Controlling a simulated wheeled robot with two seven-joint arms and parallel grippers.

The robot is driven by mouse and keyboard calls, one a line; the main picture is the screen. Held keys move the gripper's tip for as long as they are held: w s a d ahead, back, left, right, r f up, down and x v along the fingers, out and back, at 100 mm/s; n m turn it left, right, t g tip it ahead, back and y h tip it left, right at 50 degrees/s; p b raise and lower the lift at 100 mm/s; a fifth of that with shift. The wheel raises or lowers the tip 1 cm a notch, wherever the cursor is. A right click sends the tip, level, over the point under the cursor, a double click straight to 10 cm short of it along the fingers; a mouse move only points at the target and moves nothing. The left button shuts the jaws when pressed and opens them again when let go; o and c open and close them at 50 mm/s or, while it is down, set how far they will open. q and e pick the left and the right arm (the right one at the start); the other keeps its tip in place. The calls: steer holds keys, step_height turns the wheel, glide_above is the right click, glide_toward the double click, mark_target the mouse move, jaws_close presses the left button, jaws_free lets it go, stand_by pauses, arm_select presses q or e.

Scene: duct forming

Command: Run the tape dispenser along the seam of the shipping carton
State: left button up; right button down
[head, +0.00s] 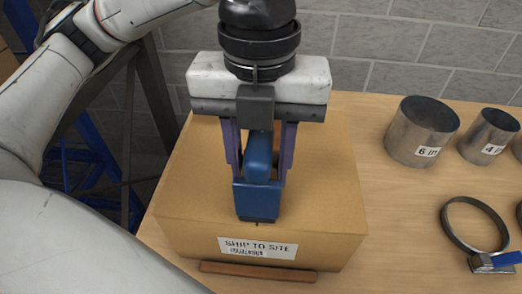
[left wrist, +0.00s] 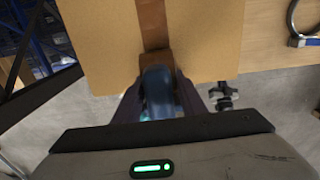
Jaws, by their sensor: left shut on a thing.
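The shipping carton (head: 190,200) is a brown box with a "SHIP TO SITE" label on its front face; it also shows in the left wrist view (left wrist: 100,40). My left gripper (head: 258,180) points down over the carton and is shut on the blue tape dispenser (head: 257,200). The dispenser is near the carton's front top edge; I cannot tell if it touches. In the left wrist view, a brown strip (left wrist: 152,22) runs across the carton top in line with the dispenser (left wrist: 158,88). The gripper and dispenser hide this line in the head view. My right gripper is not in view.
Metal duct pieces (head: 421,135) (head: 488,138) stand at the right. A ring clamp (head: 470,225) with a blue handle lies nearer. A grey block wall (head: 400,45) is behind.

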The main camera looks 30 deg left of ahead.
mark_target(258, 185)
arm_select(q)
steer(key=shift+s+d+f, duration=0.1)
steer(key=shift+s+d, duration=0.25)
steer(key=shift+s, duration=0.35)
steer(key=shift+s+d, duration=0.35)
steer(key=shift+s, duration=0.35)
steer(key=shift+r, duration=4)
